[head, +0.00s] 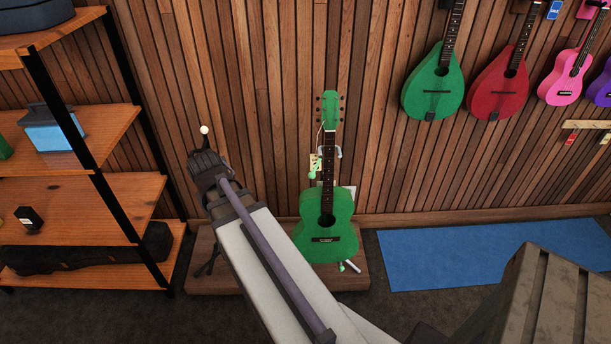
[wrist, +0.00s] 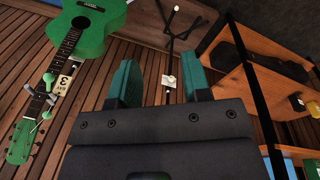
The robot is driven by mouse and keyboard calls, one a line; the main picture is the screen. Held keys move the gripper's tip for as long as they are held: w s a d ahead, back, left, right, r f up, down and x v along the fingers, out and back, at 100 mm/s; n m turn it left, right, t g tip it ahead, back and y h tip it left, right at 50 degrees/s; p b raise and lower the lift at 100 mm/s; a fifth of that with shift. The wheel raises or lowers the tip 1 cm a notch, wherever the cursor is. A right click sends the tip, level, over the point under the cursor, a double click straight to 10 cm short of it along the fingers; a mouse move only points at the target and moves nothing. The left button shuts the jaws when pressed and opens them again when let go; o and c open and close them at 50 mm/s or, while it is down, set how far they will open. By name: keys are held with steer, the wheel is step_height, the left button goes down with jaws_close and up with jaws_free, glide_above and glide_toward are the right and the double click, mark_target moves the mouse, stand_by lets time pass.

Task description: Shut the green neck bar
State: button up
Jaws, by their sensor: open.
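A green guitar (head: 326,225) stands upright on a low wooden platform, held by a stand with a grey hook (head: 338,153) beside its neck. A small light-green piece (head: 312,173), apparently the end of the green neck bar, shows left of the neck near a paper tag. In the wrist view the guitar (wrist: 88,30) is upside down at left, with small green parts (wrist: 46,115) by its neck. I cannot tell the bar's exact angle. My gripper (head: 207,165) is left of the guitar, apart from it. In the wrist view its teal fingers (wrist: 161,82) are open and empty.
A dark stand (wrist: 183,32) with splayed legs and a white label is beyond my fingers; a white ball (head: 204,130) shows above my gripper. Wooden shelves (head: 85,190) stand at left. Instruments hang at upper right above a blue mat (head: 495,252).

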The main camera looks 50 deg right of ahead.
mark_target(316, 167)
steer(key=d+m+h, duration=0.1)
steer(key=d, duration=0.5)
steer(key=d+m+h, duration=0.1)
steer(key=d, duration=0.5)
steer(key=d+m+h, duration=0.1)
steer(key=d, duration=0.5)
steer(key=shift+w+d+m+b, duration=0.2)
steer(key=shift+d+m+b, duration=0.1)
steer(key=shift+d+b, duration=0.1)
steer(key=shift+c, duration=1.4)
steer(key=d, duration=0.1)
steer(key=d+h, duration=0.1)
steer(key=w+d+r+h, duration=0.1)
steer(key=shift+d+r+m, duration=0.1)
steer(key=shift+d+m, duration=0.15)
steer(key=shift+m, duration=0.05)
steer(key=shift+c, duration=0.8)
steer(key=shift+w+r, duration=0.15)
steer(key=shift+r, duration=0.05)
steer(key=shift+c, duration=1.4)
steer(key=shift+d+f+b, duration=0.15)
steer(key=shift+f+b, duration=0.15)
steer(key=shift+f, duration=0.1)
jaws_close()
steer(key=s+d+f+b, duration=0.2)
steer(key=d+f+b, duration=0.6)
steer(key=shift+s+f, duration=0.15)
steer(key=shift+s, duration=0.05)
steer(key=shift+s, duration=0.1)
